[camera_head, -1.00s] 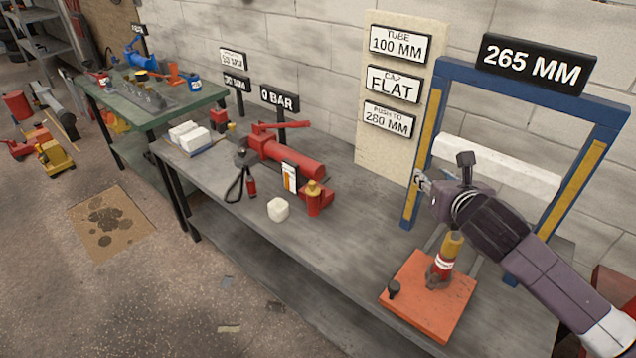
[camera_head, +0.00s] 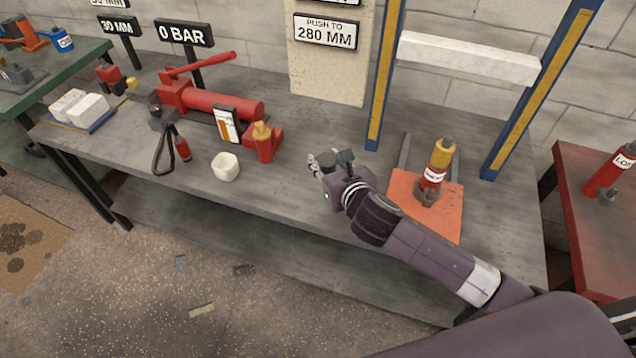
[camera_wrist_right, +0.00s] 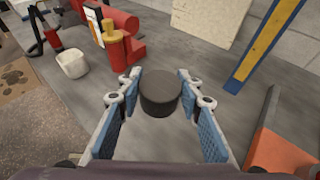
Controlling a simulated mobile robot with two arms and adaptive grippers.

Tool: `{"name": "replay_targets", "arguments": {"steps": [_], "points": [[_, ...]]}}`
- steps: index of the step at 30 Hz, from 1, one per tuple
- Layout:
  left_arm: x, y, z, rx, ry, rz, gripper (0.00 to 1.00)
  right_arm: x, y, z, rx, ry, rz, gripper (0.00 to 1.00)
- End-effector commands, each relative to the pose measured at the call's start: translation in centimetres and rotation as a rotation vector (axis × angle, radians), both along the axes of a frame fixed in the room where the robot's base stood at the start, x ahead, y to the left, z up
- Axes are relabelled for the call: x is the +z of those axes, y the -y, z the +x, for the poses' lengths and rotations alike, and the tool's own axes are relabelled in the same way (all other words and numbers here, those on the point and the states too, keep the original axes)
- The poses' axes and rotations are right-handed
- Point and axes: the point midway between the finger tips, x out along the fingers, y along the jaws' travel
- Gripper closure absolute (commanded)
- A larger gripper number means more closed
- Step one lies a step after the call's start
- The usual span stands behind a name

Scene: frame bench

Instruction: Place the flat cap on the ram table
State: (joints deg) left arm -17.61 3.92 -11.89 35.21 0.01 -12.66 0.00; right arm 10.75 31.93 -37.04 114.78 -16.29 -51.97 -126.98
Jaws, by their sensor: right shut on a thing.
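My right gripper (camera_head: 318,163) is over the grey bench, left of the orange plate. In the right wrist view its two blue-padded fingers (camera_wrist_right: 158,88) are closed on a dark grey round cap (camera_wrist_right: 160,93). I cannot make the cap out in the head view. The orange plate (camera_head: 450,212) lies at the foot of the blue press frame, with an upright red and yellow ram (camera_head: 437,168) on it. I take this to be the ram table. The plate's edge shows in the right wrist view (camera_wrist_right: 280,150). My left gripper is not in view.
The blue and yellow press frame (camera_head: 382,85) stands behind, with a white beam (camera_head: 468,58) across it. A red hand pump (camera_head: 215,102) and a small white block (camera_head: 226,167) are to the left. A red table (camera_head: 590,215) stands at the right.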

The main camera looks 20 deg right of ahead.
Motion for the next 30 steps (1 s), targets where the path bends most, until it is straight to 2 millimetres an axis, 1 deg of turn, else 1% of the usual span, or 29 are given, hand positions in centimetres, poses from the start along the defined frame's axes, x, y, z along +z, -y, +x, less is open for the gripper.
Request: {"name": "replay_targets", "arguments": {"steps": [1, 3, 6, 9, 13, 18, 22, 30], "points": [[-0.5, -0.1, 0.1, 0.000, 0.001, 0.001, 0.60, -1.9, 0.0, -0.1, -0.002, -0.005, 0.003, 0.94], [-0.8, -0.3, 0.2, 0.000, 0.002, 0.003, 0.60, -3.6, 0.0, -0.1, -0.001, -0.004, 0.002, 0.94], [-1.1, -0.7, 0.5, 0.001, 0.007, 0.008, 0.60, -5.6, 0.0, 0.0, -0.002, -0.002, 0.001, 0.94], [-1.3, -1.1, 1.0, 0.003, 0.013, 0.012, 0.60, -6.7, 0.0, 0.0, -0.001, 0.001, 0.002, 0.94], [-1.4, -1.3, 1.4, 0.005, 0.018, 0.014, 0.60, -7.6, 0.0, 0.0, -0.001, 0.001, 0.002, 0.94], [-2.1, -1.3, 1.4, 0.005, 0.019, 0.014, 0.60, -10.3, 0.0, 0.0, -0.002, -0.001, 0.003, 0.94], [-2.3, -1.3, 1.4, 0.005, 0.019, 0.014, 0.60, -11.5, 0.0, 0.0, -0.001, 0.001, 0.002, 0.94], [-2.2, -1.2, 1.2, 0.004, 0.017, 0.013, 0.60, -11.5, -0.1, 0.1, 0.001, 0.002, 0.001, 0.94]]}}
